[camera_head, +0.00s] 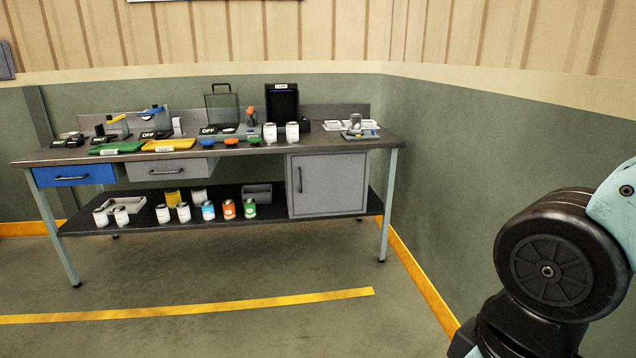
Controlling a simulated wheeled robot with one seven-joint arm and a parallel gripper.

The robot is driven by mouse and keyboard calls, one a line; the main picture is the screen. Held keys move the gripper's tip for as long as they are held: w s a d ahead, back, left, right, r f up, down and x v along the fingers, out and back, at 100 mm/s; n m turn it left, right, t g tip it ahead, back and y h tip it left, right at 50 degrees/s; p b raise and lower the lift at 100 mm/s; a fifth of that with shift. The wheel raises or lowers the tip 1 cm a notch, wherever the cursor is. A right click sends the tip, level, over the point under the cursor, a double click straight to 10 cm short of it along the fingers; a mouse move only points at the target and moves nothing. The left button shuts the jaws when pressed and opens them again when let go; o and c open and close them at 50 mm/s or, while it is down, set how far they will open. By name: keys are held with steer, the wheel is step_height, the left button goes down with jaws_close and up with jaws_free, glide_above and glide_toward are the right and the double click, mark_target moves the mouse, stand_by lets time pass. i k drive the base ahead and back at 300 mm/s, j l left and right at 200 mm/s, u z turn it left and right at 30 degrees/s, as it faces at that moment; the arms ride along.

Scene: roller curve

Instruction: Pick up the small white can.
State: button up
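Several white cans are in view, and I cannot tell which one the task means. Two white cans (270,133) (292,132) stand upright side by side on the workbench top, in front of a dark box. On the lower shelf, two white cans (163,213) (183,212) stand upright near the middle left. Two more white cans (100,217) (121,216) stand at a grey tray at the shelf's left end. Part of my arm shows at the lower right, far from the bench. My gripper is not in view.
The workbench (220,153) has a blue drawer (75,175) and grey cabinet (328,186). Blue, orange and green cans (208,211) (229,210) (250,209) stand on the shelf. Green and yellow trays (117,148) (168,145) lie on top. The floor in front is clear.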

mark_target(292, 135)
steer(key=i+j+u, duration=0.1)
steer(key=i+j, duration=0.15)
steer(key=i, duration=0.35)
steer(key=i+j, duration=0.25)
steer(key=i, duration=0.35)
steer(key=i+j+u, duration=0.15)
steer(key=i, duration=0.45)
steer(key=i+j, duration=0.25)
steer(key=i, duration=0.35)
steer(key=i+j+u, duration=0.15)
steer(key=i, duration=0.45)
